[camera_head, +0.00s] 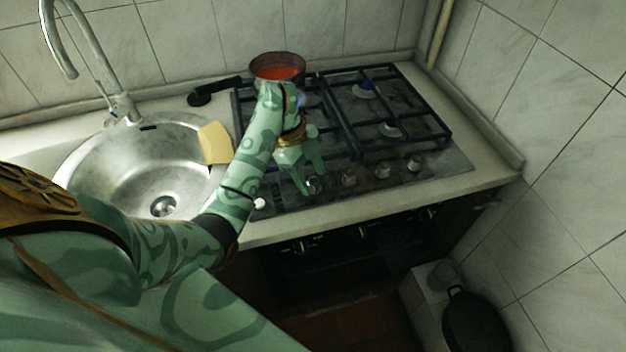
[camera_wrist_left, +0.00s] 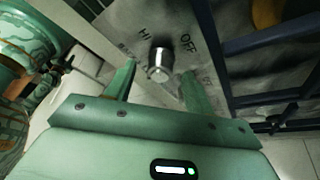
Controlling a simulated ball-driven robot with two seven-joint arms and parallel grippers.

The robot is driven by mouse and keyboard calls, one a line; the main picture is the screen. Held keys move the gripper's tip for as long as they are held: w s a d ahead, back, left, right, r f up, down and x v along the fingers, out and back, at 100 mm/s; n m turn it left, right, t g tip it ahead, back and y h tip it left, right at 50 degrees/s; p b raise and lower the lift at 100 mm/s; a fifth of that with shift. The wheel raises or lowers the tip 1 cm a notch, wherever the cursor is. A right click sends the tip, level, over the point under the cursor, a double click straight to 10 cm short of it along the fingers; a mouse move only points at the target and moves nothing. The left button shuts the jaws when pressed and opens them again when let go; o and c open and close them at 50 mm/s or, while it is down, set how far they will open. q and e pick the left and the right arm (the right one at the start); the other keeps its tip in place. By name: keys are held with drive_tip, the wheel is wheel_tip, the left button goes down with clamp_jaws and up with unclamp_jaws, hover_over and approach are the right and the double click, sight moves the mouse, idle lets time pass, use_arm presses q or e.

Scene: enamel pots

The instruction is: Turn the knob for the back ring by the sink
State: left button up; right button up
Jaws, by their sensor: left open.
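A row of several metal knobs runs along the front of the stove (camera_head: 458,166). In the left wrist view this silver knob (camera_wrist_left: 160,66) stands between the two fingertips of my open gripper (camera_wrist_left: 159,76), with gaps at both sides. The panel beside it reads HI and OFF. A pot with red contents (camera_head: 277,72) is on the back ring by the sink, partly hidden by my left arm. My right gripper is not in view.
The steel sink (camera_head: 130,165) with a yellow cloth or sponge (camera_head: 215,143) lies left of the stove. The pot's dark handle (camera_head: 205,97) points toward the sink. Black grates (camera_head: 345,135) cover the stove.

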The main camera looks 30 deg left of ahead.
use_arm(q)
drive_tip(key=shift+d+f, duration=0.15)
drive_tip(key=shift+f, duration=0.25)
